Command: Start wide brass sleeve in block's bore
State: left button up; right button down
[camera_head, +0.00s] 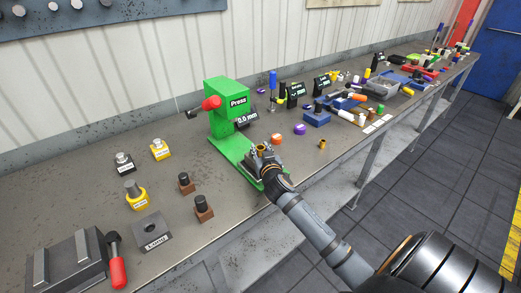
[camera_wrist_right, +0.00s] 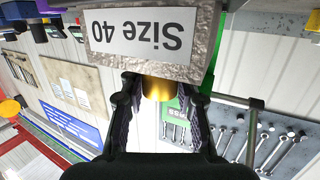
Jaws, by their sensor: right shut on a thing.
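A wide brass sleeve (camera_wrist_right: 160,88) sits between the fingers of my right gripper (camera_wrist_right: 158,108), which is shut on it. It also shows in the head view (camera_head: 262,147), at the foot of the green press. A grey metal block (camera_wrist_right: 140,36) with a "Size 40" label is upside down in the right wrist view. The sleeve's block-side end meets the block's edge there. The bore is hidden, so I cannot tell whether the sleeve is in it. My left gripper is not in view.
The green press (camera_head: 228,110) with its red handle stands just behind my right gripper. A small brass piece (camera_head: 322,145) stands to the right. Dark pegs on brown bases (camera_head: 203,212), a "Luna" block (camera_head: 150,232) and a red-handled tool (camera_head: 117,268) lie left. The bench's front edge is close.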

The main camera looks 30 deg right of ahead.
jog(key=shift+f+b, duration=0.75)
jog(key=shift+f, duration=0.05)
jog(key=c, duration=1.3)
grip_release()
jog(key=o, duration=0.4)
jog(key=shift+s, duration=0.1)
jog(key=v, duration=1.2)
jog(key=shift+r, duration=0.1)
